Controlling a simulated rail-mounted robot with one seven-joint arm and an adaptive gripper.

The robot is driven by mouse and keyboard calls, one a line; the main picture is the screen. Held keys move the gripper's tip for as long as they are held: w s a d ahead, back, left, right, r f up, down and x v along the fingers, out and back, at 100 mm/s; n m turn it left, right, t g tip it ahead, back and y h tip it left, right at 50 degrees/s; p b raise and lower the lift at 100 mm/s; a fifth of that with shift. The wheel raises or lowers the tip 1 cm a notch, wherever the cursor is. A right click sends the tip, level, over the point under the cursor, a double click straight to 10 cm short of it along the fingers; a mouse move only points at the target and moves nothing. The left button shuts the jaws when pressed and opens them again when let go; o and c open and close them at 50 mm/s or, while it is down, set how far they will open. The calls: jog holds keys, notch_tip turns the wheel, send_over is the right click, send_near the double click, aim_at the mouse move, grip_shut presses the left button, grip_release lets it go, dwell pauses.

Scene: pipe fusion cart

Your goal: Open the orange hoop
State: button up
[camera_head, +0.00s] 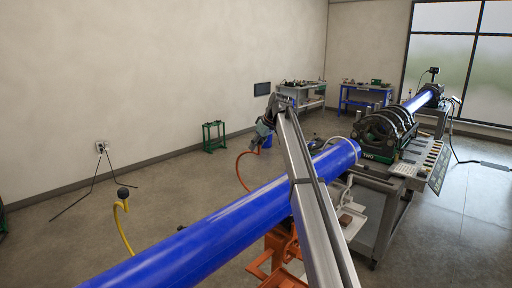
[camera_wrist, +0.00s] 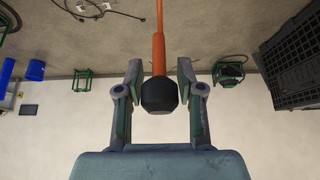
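The orange hoop (camera_head: 239,170) rises behind the blue pipe (camera_head: 235,222) in the head view and curves up to my gripper (camera_head: 262,138). In the wrist view its orange rod (camera_wrist: 159,30) ends in a black knob (camera_wrist: 159,95). The knob is between the two fingers of my gripper (camera_wrist: 159,72). The fingers are apart, with a visible gap on each side of the knob, so the gripper is open around it. The hoop's lower end is hidden behind the pipe.
A yellow hoop (camera_head: 124,232) with a black knob stands left, beyond the pipe. An orange stand (camera_head: 281,247) is under the pipe. The fusion machine (camera_head: 385,130) and its cart are at right. A small green stand (camera_head: 214,136) is near the wall; floor between is clear.

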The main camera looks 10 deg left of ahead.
jog(key=v, duration=1.1)
